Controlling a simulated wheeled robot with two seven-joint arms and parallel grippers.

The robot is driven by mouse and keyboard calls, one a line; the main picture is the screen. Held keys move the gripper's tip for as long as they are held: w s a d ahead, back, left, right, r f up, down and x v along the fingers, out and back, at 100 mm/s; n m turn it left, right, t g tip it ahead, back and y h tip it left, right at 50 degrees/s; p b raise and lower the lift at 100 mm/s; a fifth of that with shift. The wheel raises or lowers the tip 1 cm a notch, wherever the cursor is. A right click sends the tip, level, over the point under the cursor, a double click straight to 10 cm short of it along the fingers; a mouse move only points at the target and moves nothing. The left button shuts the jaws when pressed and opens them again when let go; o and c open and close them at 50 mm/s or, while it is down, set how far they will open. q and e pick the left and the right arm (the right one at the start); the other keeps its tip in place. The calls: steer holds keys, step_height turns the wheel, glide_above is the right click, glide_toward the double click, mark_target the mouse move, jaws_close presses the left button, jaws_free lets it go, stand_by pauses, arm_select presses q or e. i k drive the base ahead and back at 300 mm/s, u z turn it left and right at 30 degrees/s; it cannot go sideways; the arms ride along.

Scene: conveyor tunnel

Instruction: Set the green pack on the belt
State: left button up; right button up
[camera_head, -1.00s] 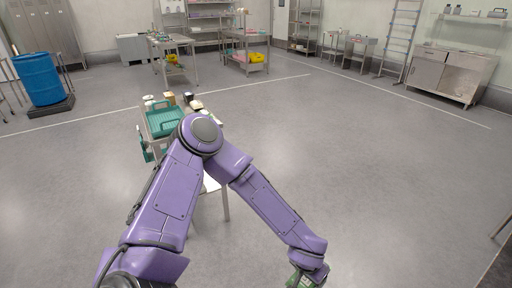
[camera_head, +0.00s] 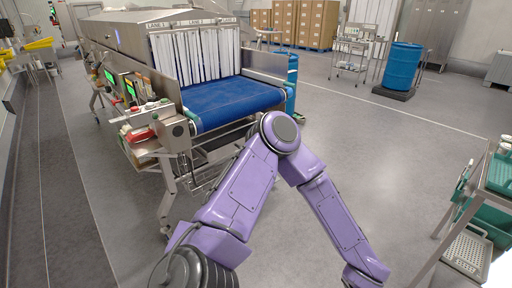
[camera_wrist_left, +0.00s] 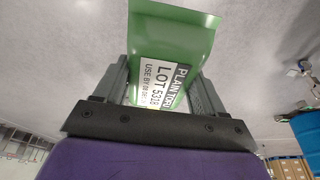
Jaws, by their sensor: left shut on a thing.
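The green pack (camera_wrist_left: 172,38) with a white printed label is between the two grey fingers of my left gripper (camera_wrist_left: 160,88) in the left wrist view. The gripper is shut on it. In the head view my left arm reaches down to the lower right, and its gripper and the pack are out of the frame. The blue belt (camera_head: 232,102) of the conveyor shows at upper centre, bare, in front of a tunnel with white strip curtains (camera_head: 195,54). The arm's elbow is in front of the belt's near right side. My right gripper is not seen.
A control panel (camera_head: 140,115) with green screens stands left of the belt. A blue drum (camera_head: 404,68) stands at the back right. A metal cart (camera_head: 472,225) with green trays is at the right edge. The floor between belt and cart is open.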

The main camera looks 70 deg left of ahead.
mark_target(217, 92)
steer(key=u, duration=1.95)
steer(key=i, duration=1)
